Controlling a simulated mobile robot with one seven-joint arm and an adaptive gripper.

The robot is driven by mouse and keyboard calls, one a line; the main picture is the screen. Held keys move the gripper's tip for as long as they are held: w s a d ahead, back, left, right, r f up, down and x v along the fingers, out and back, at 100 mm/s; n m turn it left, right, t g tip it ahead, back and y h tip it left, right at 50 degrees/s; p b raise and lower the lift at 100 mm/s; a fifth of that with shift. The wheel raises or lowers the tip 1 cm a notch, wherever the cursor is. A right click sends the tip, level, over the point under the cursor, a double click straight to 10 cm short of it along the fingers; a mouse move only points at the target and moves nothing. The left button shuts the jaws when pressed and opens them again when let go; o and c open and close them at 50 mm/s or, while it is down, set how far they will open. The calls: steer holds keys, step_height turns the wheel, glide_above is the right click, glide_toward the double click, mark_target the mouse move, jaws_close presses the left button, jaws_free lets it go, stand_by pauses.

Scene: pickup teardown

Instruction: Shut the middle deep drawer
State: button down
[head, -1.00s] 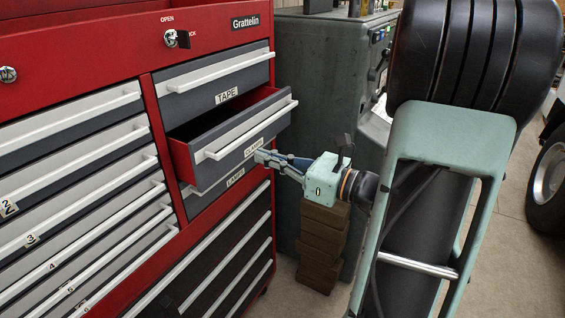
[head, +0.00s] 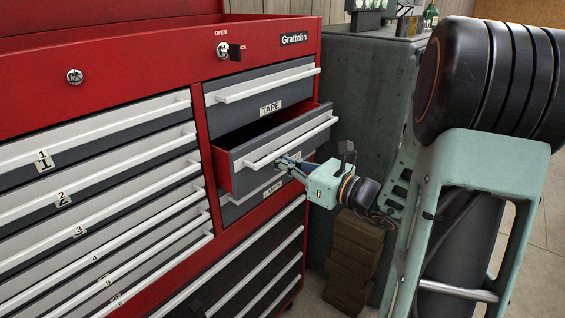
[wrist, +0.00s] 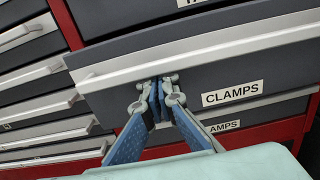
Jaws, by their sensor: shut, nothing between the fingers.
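The middle deep drawer (head: 312,131), labelled CLAMPS in the wrist view (wrist: 190,85), stands pulled out between the TAPE drawer (head: 285,88) above and the LAMPS drawer (head: 240,208) below. Its red side and dark inside show in the head view. My gripper (head: 283,160) is shut and empty, at the lower middle of the drawer's front. In the wrist view my fingertips (wrist: 158,84) meet the front at the lower edge of its pale handle strip, left of the CLAMPS label. They look to be touching or very close; I cannot tell which.
The red tool chest (head: 150,40) has shallow numbered drawers (head: 100,190) at left, all looking shut. A key sits in the lock (head: 223,49). A grey-green cabinet (head: 365,110) and brown stacked blocks (head: 352,260) stand close on the right.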

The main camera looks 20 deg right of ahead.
steer(key=x, duration=0.6)
steer(key=shift+w+a+f, duration=0.1)
steer(key=shift+w+a, duration=0.05)
steer(key=shift+a, duration=0.05)
steer(key=shift+w+a, duration=0.2)
steer(key=shift+w, duration=0.1)
steer(key=shift+r, duration=0.2)
